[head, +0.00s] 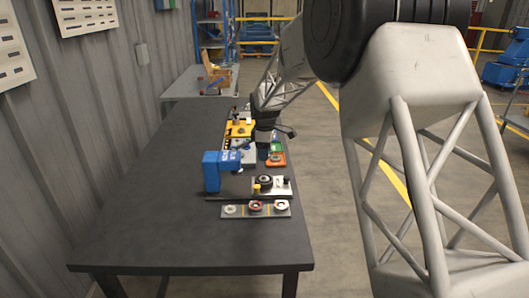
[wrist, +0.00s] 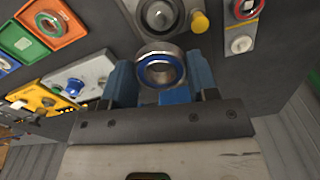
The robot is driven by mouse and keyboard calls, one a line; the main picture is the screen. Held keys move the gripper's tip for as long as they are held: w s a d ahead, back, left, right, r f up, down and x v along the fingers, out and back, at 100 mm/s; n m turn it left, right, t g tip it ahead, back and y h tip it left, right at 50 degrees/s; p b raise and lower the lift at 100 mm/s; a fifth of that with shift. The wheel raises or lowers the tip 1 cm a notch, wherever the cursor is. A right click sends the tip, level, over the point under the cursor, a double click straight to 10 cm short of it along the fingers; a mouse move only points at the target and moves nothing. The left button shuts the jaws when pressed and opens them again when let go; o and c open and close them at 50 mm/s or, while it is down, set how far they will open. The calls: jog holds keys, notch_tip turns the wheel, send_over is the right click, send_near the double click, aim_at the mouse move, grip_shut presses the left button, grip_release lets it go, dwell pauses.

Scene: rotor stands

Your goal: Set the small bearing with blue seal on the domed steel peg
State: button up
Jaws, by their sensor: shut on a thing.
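The small bearing with a blue seal (wrist: 143,70) is held between the two blue fingers of my gripper (wrist: 160,74) in the wrist view. My gripper is shut on it, and its ring face is turned towards the camera. The domed steel peg (wrist: 158,16) shows just above the bearing in the wrist view, in a dark round seat on a stand plate. The bearing is not around the peg; the height between them is hard to judge. In the head view the stand plate (head: 284,188) lies near the table's right edge. My fingers and the bearing are not clear there.
A yellow knob (wrist: 200,22) stands beside the peg. A strip with several round parts (head: 240,212) lies at the near side. Orange (head: 276,160), grey (wrist: 92,72) and yellow (head: 239,129) stands lie farther along the table. The table's left part (head: 150,190) is clear.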

jog(key=shift+f, duration=0.15)
jog(key=shift+f, duration=3.7)
jog(key=shift+f, duration=0.95)
dwell(1.3)
jog(key=o, duration=1.4)
jog(key=shift+r, duration=0.2)
